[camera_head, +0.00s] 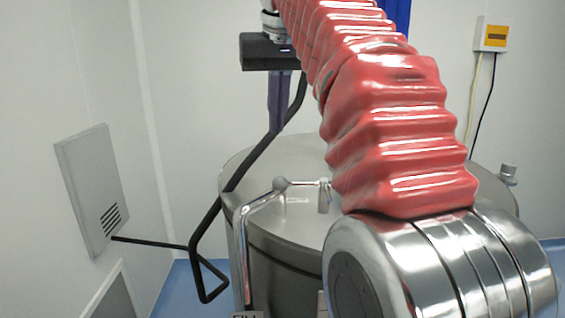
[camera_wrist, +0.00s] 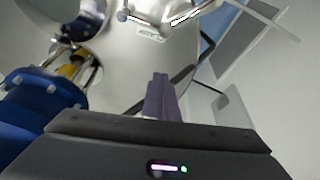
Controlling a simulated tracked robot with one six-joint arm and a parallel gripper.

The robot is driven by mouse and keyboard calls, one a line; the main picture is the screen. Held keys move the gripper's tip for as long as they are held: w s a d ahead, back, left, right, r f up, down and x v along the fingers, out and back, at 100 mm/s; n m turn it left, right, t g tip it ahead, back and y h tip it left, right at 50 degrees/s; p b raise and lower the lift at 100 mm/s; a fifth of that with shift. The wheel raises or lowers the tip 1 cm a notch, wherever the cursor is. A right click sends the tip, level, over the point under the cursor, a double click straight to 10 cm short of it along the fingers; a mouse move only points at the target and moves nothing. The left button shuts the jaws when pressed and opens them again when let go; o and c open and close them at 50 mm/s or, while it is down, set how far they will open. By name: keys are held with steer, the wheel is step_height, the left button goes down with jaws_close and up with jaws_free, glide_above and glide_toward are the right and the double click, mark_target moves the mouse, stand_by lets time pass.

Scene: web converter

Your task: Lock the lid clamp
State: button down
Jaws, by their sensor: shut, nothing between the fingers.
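A round steel vessel with a flat lid (camera_head: 252,170) stands in the middle of the head view, partly hidden by my red-sleeved arm. A bent chrome rod with a grey ball joint (camera_head: 281,184) runs up the vessel's front and across the lid edge to a small metal tab (camera_head: 324,197). This may be the lid clamp; I cannot tell its lock state. My gripper (camera_head: 276,130) points down above the lid's left rear part, apart from the rod. Its purple fingers are together and empty. In the wrist view the fingers (camera_wrist: 160,76) point towards the lid (camera_wrist: 117,60), with bright metalwork (camera_wrist: 165,15) beyond.
A black bent bar (camera_head: 210,215) passes left of the vessel and close by my fingers. A slotted wall panel (camera_head: 92,185) is at left, a yellow-and-white box (camera_head: 490,35) at right. A blue bolted flange (camera_wrist: 40,95) shows in the wrist view. Blue floor shows at left.

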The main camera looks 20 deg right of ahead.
mark_target(301, 184)
steer(key=shift+s+a+f, duration=0.1)
steer(key=shift+s+f, duration=0.05)
steer(key=shift+f, duration=1.35)
steer(key=shift+s+d+f, duration=0.1)
steer(key=shift+s+f, duration=0.1)
steer(key=shift+f, duration=1.3)
steer(key=shift+s+a+f, duration=0.1)
steer(key=shift+s+f, duration=0.05)
steer(key=shift+f, duration=1.35)
steer(key=shift+s+a, duration=0.3)
steer(key=shift+s, duration=0.2)
